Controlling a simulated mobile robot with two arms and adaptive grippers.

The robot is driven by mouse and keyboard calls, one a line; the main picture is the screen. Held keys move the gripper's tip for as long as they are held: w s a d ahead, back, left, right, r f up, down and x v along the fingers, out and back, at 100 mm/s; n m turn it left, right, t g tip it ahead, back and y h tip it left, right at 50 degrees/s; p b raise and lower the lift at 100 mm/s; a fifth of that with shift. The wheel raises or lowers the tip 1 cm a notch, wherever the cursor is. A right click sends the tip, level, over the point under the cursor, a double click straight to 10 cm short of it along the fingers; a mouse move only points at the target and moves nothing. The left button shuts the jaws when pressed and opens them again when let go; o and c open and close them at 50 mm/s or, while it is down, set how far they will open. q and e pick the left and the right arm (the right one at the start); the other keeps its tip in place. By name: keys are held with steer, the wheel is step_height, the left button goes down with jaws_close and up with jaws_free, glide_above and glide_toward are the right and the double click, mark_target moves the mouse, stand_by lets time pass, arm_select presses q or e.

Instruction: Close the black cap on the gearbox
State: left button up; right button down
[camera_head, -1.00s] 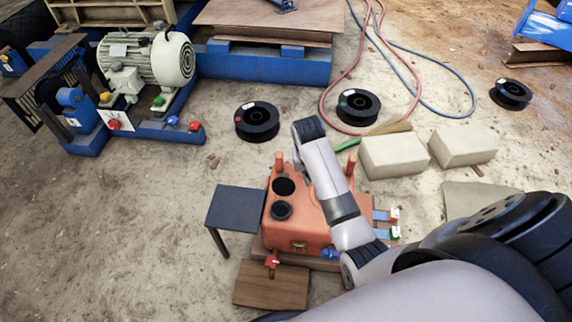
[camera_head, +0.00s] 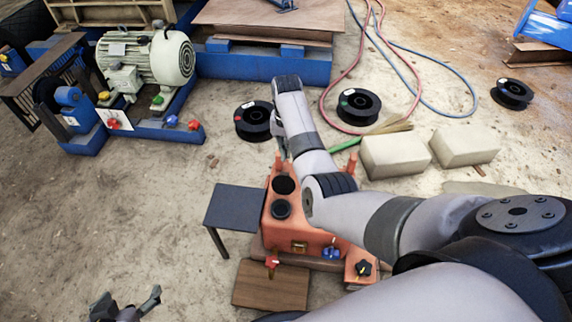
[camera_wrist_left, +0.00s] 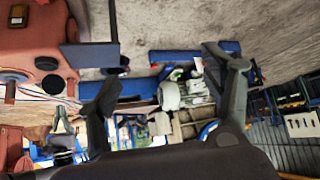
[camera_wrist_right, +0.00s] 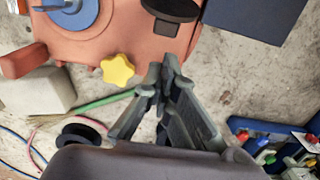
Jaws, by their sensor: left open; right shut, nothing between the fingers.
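The orange gearbox (camera_head: 318,243) stands on the ground in the middle of the head view. On its top are a dark round opening (camera_head: 284,185) and, just in front, the round black cap (camera_head: 281,208). My right arm hides the gearbox's right side. My right gripper (camera_wrist_right: 165,78) is shut and empty beside the gearbox edge in the right wrist view, near a yellow star knob (camera_wrist_right: 117,69); a dark round part (camera_wrist_right: 172,9) shows at the top. My left gripper (camera_head: 128,300) is open and empty, low at the left, apart from the gearbox.
A dark small table (camera_head: 236,208) stands left of the gearbox, and a brown board (camera_head: 271,286) lies in front. Black spools (camera_head: 358,106), pale blocks (camera_head: 394,156) and hoses (camera_head: 440,95) lie behind. A motor (camera_head: 150,60) stands back left. The left ground is clear.

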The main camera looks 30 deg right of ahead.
mark_target(284, 183)
step_height(284, 183, down, 5)
steer(key=shift+s+f+b, duration=0.15)
steer(key=shift+b, duration=0.85)
arm_select(q)
steer(key=w+d+r+t+h, duration=0.2)
steer(key=w+r+t, duration=0.4)
steer(key=r, duration=0.3)
steer(key=shift+w+d+t, duration=0.4)
steer(key=shift+w+d, duration=0.25)
steer(key=shift+w, duration=0.15)
arm_select(e)
steer(key=shift+f, duration=0.15)
arm_select(q)
steer(key=shift+f, duration=0.1)
